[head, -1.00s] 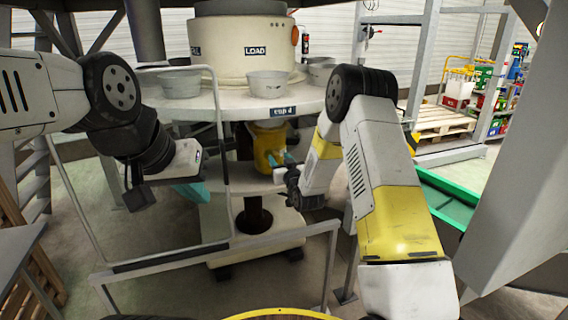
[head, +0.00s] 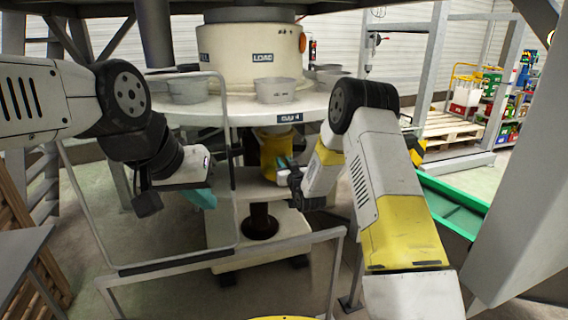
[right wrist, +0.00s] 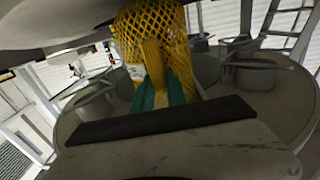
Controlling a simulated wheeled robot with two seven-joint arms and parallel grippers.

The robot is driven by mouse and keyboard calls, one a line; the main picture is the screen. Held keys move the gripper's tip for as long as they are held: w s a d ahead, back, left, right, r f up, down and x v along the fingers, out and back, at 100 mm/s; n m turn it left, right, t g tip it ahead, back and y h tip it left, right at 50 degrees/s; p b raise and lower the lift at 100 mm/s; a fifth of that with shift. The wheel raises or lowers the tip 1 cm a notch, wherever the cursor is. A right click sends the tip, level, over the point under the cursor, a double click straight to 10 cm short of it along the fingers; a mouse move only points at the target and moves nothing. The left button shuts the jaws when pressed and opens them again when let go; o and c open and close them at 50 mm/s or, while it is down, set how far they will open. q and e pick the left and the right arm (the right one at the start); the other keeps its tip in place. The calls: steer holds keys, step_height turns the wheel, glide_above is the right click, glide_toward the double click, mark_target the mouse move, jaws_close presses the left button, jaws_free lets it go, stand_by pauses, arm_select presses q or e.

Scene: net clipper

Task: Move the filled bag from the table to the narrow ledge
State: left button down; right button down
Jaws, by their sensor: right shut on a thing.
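The filled bag (head: 270,145), in yellow netting, is below the front rim of the round table (head: 225,112) in the head view. My right gripper (head: 284,167) is shut on it from the right. In the right wrist view the bag (right wrist: 178,35) stands between and beyond the teal fingers (right wrist: 160,92). A pale narrow ledge (head: 240,183) lies under the table, close below the bag. I cannot tell whether the bag touches it. My left gripper (head: 203,197) is left of the bag, apart from it, with teal fingers pointing down; its opening is unclear.
Several grey bowls (head: 276,91) stand on the round table around a cream drum (head: 250,50). A grey tube frame (head: 235,150) stands beside my left gripper, and a lower rail (head: 290,243) crosses in front. A green chute (head: 455,207) is at the right.

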steer(key=shift+r, duration=0.25)
stand_by(0.7)
steer(key=v, duration=2.1)
stand_by(2.2)
steer(key=shift+w, duration=0.1)
